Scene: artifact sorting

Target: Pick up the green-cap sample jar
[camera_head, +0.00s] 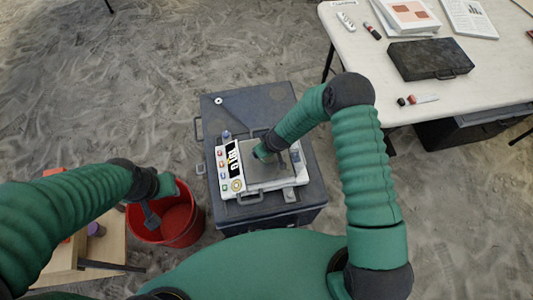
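I cannot make out a green-cap sample jar for certain in the head view. My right gripper (262,153) is low over the metal plate of a white device (270,175) on a dark case. Its fingertips are small and partly hidden by my wrist, so I cannot tell whether it holds anything. My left gripper (160,204) is above the red bucket (189,225), its fingers apart and nothing visible between them. A small jar with a bluish cap (227,135) stands at the device's far left corner.
The dark case (238,104) stands on sandy ground. A wooden table (112,245) with a purple-topped item (96,229) is at lower left. A white table (480,85) at upper right bears a black case (430,59), papers and small capped vials (424,98).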

